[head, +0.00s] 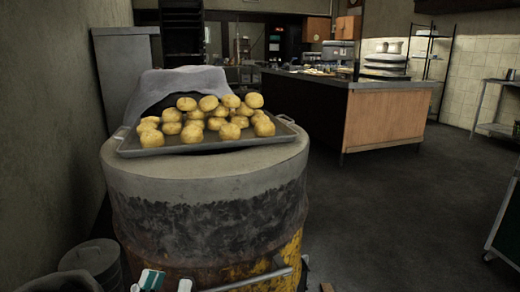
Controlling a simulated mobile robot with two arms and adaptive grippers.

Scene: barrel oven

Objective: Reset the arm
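The barrel oven (205,222) stands upright left of centre, with a grey top, a sooty band and worn yellow paint below. A metal tray (178,149) of several round, golden bread-like pieces (220,113) rests on its top. My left gripper (168,281) is at the bottom edge in front of the barrel, lower than the tray and apart from it. Only its white and teal tips show. They stand apart with nothing seen between them. The rest of it is cut off by the frame. My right gripper is not clearly in view.
A metal bar (250,280) runs across the barrel's lower front. A grey hood-like shape (178,86) stands behind the tray. A bucket (93,257) is at lower left by the wall. A wood-sided counter (385,118) stands behind right. The floor right of the barrel is mostly clear.

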